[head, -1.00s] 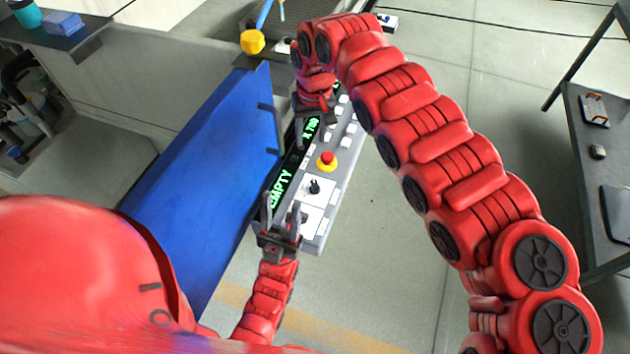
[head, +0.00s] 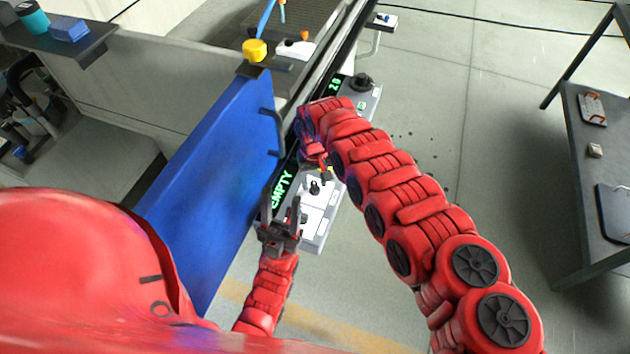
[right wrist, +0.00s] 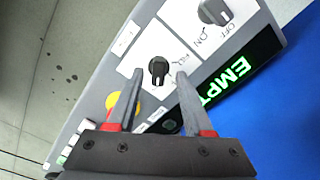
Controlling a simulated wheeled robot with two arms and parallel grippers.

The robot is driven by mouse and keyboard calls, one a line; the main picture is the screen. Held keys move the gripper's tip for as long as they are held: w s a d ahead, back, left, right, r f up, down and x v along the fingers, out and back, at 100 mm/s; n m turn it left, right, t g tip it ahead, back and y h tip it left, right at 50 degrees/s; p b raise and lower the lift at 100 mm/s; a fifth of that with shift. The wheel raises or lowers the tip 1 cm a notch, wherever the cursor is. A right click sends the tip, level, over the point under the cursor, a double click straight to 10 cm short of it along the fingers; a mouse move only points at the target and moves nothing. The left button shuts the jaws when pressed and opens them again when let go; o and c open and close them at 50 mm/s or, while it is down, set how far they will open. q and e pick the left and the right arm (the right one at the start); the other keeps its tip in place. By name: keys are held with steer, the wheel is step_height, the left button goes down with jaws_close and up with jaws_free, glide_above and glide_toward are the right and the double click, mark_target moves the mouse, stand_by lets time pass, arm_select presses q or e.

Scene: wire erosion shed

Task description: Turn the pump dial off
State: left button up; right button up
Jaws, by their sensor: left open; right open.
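The control panel (head: 325,215) is a long grey box with a green-lit display. A black rotary dial (right wrist: 213,11) with OFF and ON lettering sits near its end in the right wrist view; I cannot tell its setting. A smaller black switch (right wrist: 158,69) on a white plate (head: 315,187) lies just ahead of my right fingertips. Which one is the pump dial is not legible. My right gripper (right wrist: 158,82) is open and empty, its fingers above the panel pointing towards the small switch. My left gripper (head: 282,208) is open and empty by the panel's near end.
A yellow and red stop button (right wrist: 118,103) is partly behind a right finger. A blue panel (head: 215,155) with a handle stands left. A dark table (head: 575,170) is at the right; the floor between is clear.

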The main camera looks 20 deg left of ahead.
steer(key=shift+d+f, duration=0.1)
steer(key=shift+f, duration=0.6)
jaws_close()
